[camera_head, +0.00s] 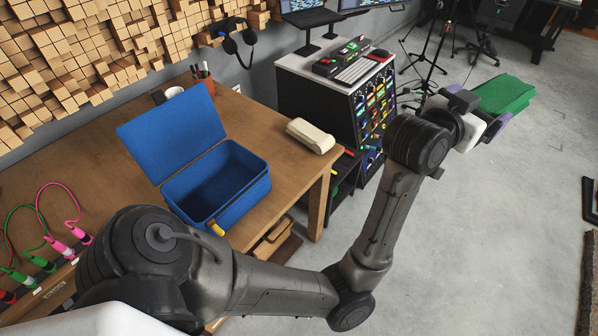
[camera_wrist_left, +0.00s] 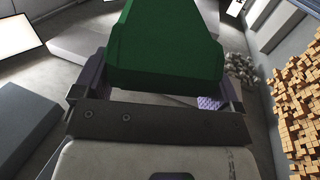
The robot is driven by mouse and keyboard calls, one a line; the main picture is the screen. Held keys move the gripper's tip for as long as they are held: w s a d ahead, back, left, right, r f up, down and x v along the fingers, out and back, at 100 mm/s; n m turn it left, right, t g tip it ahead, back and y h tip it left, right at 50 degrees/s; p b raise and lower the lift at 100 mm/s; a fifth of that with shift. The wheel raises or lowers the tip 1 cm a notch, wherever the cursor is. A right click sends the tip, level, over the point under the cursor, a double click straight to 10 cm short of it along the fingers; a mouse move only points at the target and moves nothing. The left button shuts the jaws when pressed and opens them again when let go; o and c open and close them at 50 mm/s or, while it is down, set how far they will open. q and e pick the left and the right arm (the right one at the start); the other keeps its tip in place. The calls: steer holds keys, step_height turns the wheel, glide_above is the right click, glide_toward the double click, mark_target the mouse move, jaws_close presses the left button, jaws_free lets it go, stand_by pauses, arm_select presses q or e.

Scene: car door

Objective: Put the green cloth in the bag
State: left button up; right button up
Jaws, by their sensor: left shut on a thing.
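The green cloth (camera_head: 503,94) is a folded block shape at the upper right of the head view. My left gripper (camera_head: 492,122) is shut on it and holds it up over the grey floor, well to the right of the table. In the left wrist view the cloth (camera_wrist_left: 165,45) fills the space between the fingers of the left gripper (camera_wrist_left: 160,92). A blue open box-like bag (camera_head: 218,187) stands on the wooden table with its lid raised. Its inside looks empty. My right gripper is not in view.
A beige case (camera_head: 310,136) lies near the right edge of the wooden table (camera_head: 262,122). Pink and green cables (camera_head: 40,225) are at the far left. A rack with colourful knobs (camera_head: 370,112) and a keyboard (camera_head: 362,70) stand behind. The floor at right is mostly clear.

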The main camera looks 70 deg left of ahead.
arm_select(q)
steer(key=w+a+f+n+g+y+b, duration=0.1)
steer(key=w+a+f+y+b, duration=0.2)
steer(key=a, duration=0.4)
steer(key=w+a+f+n+g+y+b, duration=0.1)
steer(key=w+a+f+n+b, duration=0.15)
steer(key=a+f+b, duration=0.3)
steer(key=w+a+f+n+g+y+b, duration=0.4)
steer(key=a+f, duration=0.3)
steer(key=f, duration=0.4)
steer(key=s+d+f+n+g+y+b, duration=0.1)
steer(key=s+d+f+n+g+y, duration=0.15)
steer(key=f+n+g, duration=0.45)
steer(key=s+d+f+n+g+y, duration=0.2)
steer(key=s+d+f+n+g, duration=0.15)
steer(key=f+g, duration=0.6)
steer(key=s+d+f+n+g+h, duration=0.3)
steer(key=s+d+f+n+g, duration=0.1)
steer(key=s+d+g, duration=0.1)
steer(key=shift+s+d, duration=0.25)
steer(key=shift+d, duration=0.1)
steer(key=shift+r+g, duration=0.1)
steer(key=shift+g, duration=0.15)
